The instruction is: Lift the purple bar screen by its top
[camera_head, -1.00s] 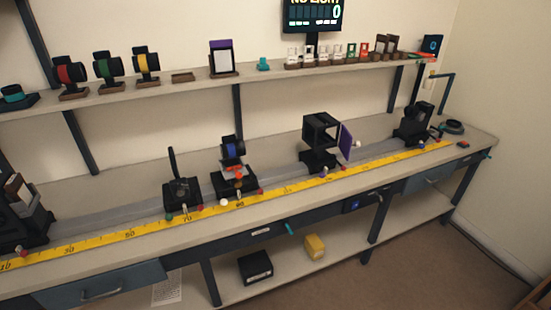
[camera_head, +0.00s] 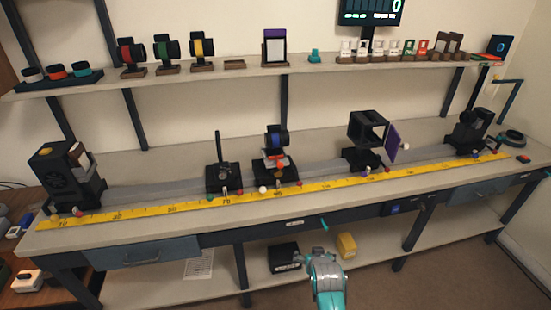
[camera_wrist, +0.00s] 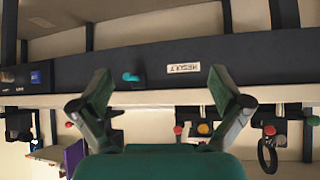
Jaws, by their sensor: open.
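A screen with a purple bar along its top and a pale panel (camera_head: 274,48) stands upright in a brown base on the upper shelf, near the middle. It does not show in the wrist view. A separate plain purple panel (camera_head: 393,139) sits beside a black open box on the bench rail; it also shows in the wrist view (camera_wrist: 75,155), at the lower left. My gripper (camera_wrist: 160,82) is open and empty, its two fingers spread before the bench's front edge. In the head view my arm's end (camera_head: 325,270) is low, in front of the bench, well away from the screen.
Colored ring holders (camera_head: 167,50) and small cards (camera_head: 395,47) share the upper shelf (camera_head: 340,66). Below it, optical mounts (camera_head: 275,155) stand on the bench behind a yellow ruler (camera_head: 205,201). A monitor (camera_head: 370,11) hangs above the shelf.

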